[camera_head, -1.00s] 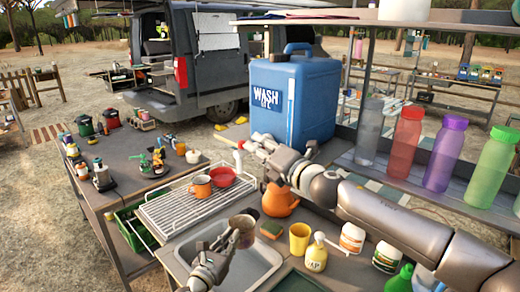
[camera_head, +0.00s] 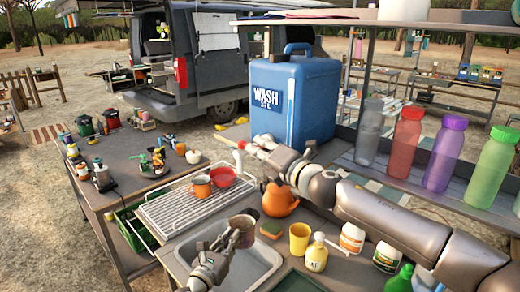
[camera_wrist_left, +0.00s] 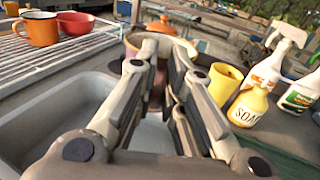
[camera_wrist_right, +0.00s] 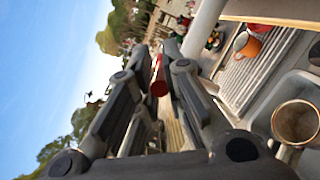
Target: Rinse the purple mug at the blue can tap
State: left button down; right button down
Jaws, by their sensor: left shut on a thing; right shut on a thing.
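The mug (camera_head: 243,224), dull purple-brown outside, is over the sink. My left gripper (camera_head: 234,238) is shut on it; its fingers hide much of the mug in the left wrist view (camera_wrist_left: 160,48). The mug's open top shows in the right wrist view (camera_wrist_right: 296,122). The blue water can (camera_head: 310,108), marked WASH, stands behind the sink. A pale spout (camera_head: 238,160) comes down beside it. My right gripper (camera_head: 252,147) is shut on the small red tap handle (camera_wrist_right: 159,76) at the can's front. I cannot tell whether water runs.
The sink (camera_head: 262,265) has an orange kettle (camera_head: 279,201), sponge (camera_head: 271,229), yellow cup (camera_head: 299,238) and soap bottle (camera_head: 316,256) beside it. An orange mug (camera_head: 201,187) and red bowl (camera_head: 222,176) sit on the drying rack (camera_head: 175,212). Bottles line the shelf at right.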

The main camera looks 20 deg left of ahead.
jog(key=shift+s, duration=0.1)
jog(key=shift+s+a+m+t+h, duration=0.25)
jog(key=shift+s+m+t+h, duration=0.1)
jog(key=shift+m+t+h, duration=0.55)
jog(key=shift+s+a+m+t+h, duration=0.3)
jog(key=shift+m+t+h, duration=0.4)
jog(key=shift+t, duration=0.3)
jog(key=shift+d+f, duration=0.1)
jog(key=c, duration=1.5)
grip_release()
jog(key=shift+s, duration=0.1)
jog(key=shift+v, duration=5.95)
